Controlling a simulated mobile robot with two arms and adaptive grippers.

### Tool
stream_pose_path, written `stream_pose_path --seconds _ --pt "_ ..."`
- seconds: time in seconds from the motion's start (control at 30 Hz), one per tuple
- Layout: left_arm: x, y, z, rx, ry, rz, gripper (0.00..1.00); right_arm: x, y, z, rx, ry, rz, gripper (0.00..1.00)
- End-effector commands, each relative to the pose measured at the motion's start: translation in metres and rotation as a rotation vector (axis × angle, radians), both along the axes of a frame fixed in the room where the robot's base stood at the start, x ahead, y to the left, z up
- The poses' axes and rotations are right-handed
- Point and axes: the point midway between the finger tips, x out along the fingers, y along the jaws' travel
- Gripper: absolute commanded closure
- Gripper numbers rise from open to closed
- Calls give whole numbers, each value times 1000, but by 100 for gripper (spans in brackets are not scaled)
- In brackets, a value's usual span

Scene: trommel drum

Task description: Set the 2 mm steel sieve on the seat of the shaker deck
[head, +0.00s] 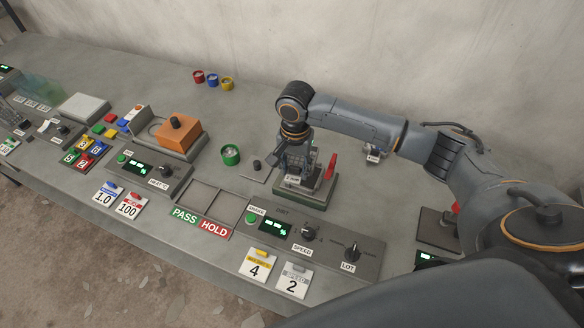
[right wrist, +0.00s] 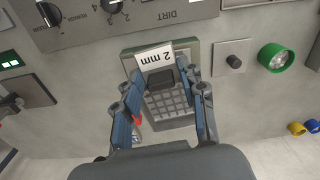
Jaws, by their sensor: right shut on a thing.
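The 2 mm steel sieve (right wrist: 168,103) is a grey mesh piece with a dark handle and a white "2 mm" label. My right gripper (head: 297,160) is shut on it, with one finger on each side in the right wrist view (right wrist: 164,98). The sieve's label also shows below the gripper in the head view (head: 292,180). The shaker deck (head: 318,203), a grey plate on a green base with a red lever (head: 331,167), lies directly under the sieve. The gripper hides most of the seat, and I cannot tell whether the sieve touches it. My left gripper is not in view.
A control panel (head: 335,240) with knobs lies in front of the deck. A black-knobbed plate (head: 257,165) and a green ring (head: 230,155) stand left of it. A small labelled piece (head: 374,153) is to the right, behind my arm. The bench behind the deck is clear.

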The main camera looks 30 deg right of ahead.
Motion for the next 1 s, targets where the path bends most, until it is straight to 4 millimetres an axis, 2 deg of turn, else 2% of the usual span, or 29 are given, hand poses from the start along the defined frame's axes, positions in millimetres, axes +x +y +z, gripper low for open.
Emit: stream_pose_path --seconds 0.03,0.1,0.23,0.47,0.73,1.0 --pt "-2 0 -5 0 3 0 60 4 -7 -19 -5 5 -42 100" --pt "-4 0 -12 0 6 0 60 9 -13 -38 -6 2 -77 100" --pt "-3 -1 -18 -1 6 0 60 13 -19 -55 -8 -2 -111 100" --pt "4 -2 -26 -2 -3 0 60 15 -21 -65 -9 -5 -121 100" --pt "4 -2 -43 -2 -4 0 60 14 -21 -77 -9 -5 -119 100" --pt "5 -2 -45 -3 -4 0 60 14 -21 -77 -9 -3 -119 100"
